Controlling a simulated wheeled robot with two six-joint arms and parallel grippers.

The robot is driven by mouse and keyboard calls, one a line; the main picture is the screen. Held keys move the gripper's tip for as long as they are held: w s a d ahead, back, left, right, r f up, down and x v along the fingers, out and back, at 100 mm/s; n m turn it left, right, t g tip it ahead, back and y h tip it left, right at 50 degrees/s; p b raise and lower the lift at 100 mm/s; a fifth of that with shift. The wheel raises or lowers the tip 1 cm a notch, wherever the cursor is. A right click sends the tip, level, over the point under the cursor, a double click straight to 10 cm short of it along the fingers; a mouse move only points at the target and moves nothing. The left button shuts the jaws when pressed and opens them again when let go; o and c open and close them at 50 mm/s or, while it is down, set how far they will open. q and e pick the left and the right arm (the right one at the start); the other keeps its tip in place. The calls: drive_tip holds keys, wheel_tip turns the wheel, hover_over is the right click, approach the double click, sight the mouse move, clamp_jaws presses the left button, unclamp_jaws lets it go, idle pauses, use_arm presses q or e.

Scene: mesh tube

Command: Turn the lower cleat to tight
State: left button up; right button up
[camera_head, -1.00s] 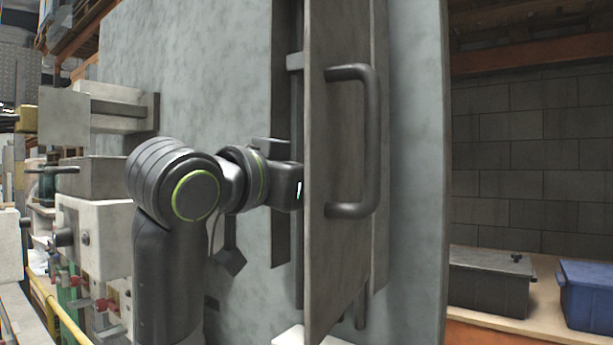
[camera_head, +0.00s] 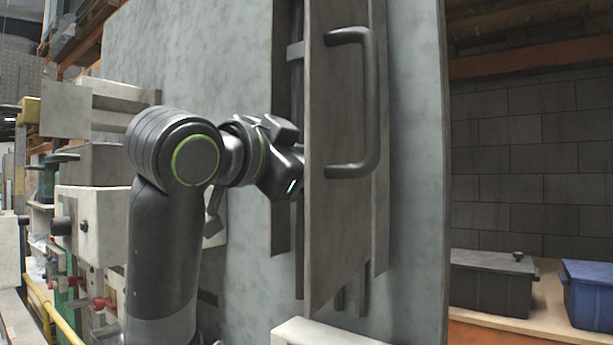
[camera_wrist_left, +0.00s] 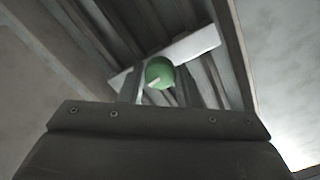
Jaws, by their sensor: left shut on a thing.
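A light grey bar with a round green knob (camera_wrist_left: 160,72), apparently the lower cleat, shows in the left wrist view, lying across dark grey ribs or channels. The knob has a short white mark. In the head view my left wrist (camera_head: 283,172) reaches to the left edge of a standing grey panel (camera_head: 337,200), which hides the gripper's end and the cleat. My right gripper is not in view.
A dark handle (camera_head: 370,105) sticks out from the panel beside my wrist. A large grey wall (camera_head: 200,70) stands behind my arm. A white block (camera_head: 320,333) lies below the panel. A black box (camera_head: 490,285) and blue box (camera_head: 592,290) stand on a shelf at right.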

use_arm(q)
drive_tip(key=m+b, duration=0.6)
drive_tip(key=m, duration=1.3)
drive_tip(key=shift+m, duration=0.3)
drive_tip(key=shift+f+m, duration=0.1)
drive_tip(key=shift+m, duration=0.2)
drive_tip(key=o, duration=1)
drive_tip(key=b+v, duration=0.6)
drive_tip(key=v, duration=1.1)
drive_tip(key=shift+s+a, duration=0.1)
drive_tip(key=shift+s, duration=0.05)
